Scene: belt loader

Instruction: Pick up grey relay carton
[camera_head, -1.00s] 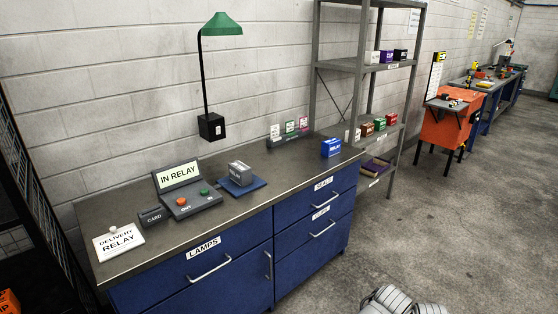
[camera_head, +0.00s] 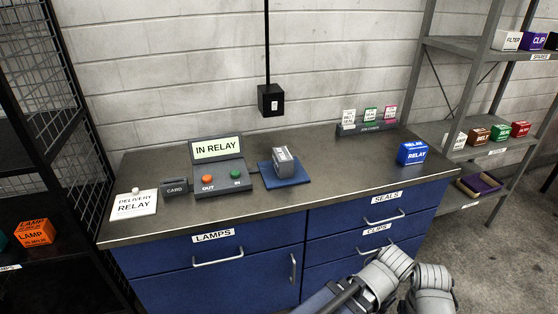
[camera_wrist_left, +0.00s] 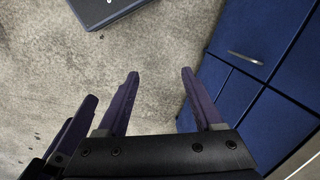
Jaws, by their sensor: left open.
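The grey relay carton (camera_head: 283,160) sits on a small blue mat (camera_head: 298,180) on the workbench, right of the grey console in the head view. Its top face has a light label. My left gripper (camera_wrist_left: 160,73) shows in the left wrist view with its two dark fingers apart and nothing between them, over the floor beside the blue cabinet and away from the carton. More dark finger parts (camera_wrist_left: 78,125) at the left edge appear to be my right gripper; whether it is open is unclear. Neither gripper can be made out in the head view.
The console (camera_head: 218,180) reads "IN RELAY" and has two buttons. A blue relay box (camera_head: 412,153) sits at the bench's right. Bench front is clear.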

